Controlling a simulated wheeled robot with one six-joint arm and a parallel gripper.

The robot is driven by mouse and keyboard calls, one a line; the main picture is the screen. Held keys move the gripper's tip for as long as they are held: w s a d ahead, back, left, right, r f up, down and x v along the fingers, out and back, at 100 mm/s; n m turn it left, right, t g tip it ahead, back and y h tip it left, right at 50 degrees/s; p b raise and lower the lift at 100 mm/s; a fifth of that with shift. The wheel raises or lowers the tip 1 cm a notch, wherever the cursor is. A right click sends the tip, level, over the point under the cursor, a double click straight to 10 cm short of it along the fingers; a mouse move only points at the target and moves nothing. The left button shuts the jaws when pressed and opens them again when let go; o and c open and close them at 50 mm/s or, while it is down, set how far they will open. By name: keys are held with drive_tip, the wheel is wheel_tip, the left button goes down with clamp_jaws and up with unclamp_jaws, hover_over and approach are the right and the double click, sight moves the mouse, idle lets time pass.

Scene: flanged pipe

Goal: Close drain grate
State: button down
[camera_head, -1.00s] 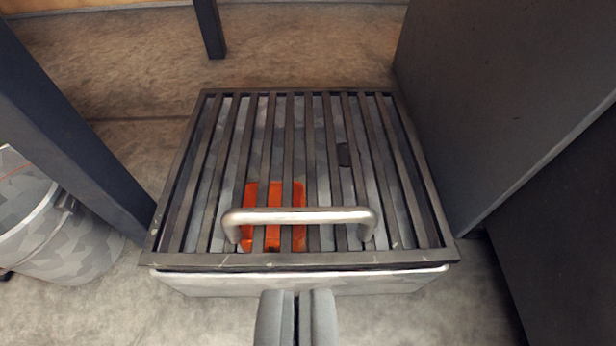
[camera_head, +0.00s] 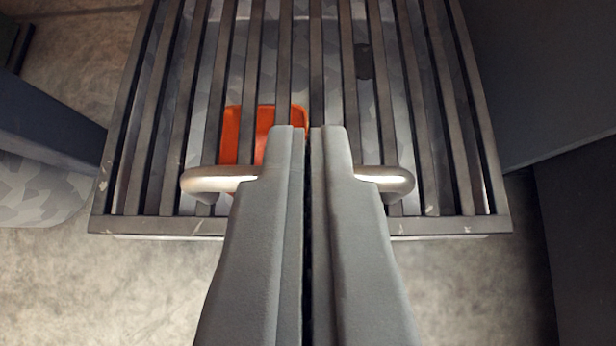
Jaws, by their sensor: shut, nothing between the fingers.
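The drain grate (camera_head: 285,60), a dark frame of parallel bars, lies over a shallow grey box. Its front edge (camera_head: 160,226) runs across the middle of the view. A silver bar handle (camera_head: 212,180) stands near that edge. My gripper (camera_head: 308,130) is shut with nothing between its fingers. It reaches over the handle and hides the handle's middle. I cannot tell whether the fingers touch the handle or the bars. An orange object (camera_head: 268,118) shows below the bars. Whether the grate lies fully flat on the box is hard to tell from above.
A dark post (camera_head: 45,120) stands at the left, with a grey camouflage-patterned container (camera_head: 35,190) beside it. A tall dark panel (camera_head: 545,75) rises at the right. The concrete floor (camera_head: 110,290) in front of the box is clear.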

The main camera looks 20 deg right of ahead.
drive_tip(key=shift+w+f, duration=0.2)
drive_tip(key=shift+f, duration=1.7)
drive_tip(key=shift+s+a+f, duration=0.1)
drive_tip(key=shift+s+f, duration=0.1)
drive_tip(key=shift+f, duration=0.4)
drive_tip(key=shift+s+f, duration=0.2)
drive_tip(key=shift+f, duration=0.4)
drive_tip(key=shift+r, duration=0.1)
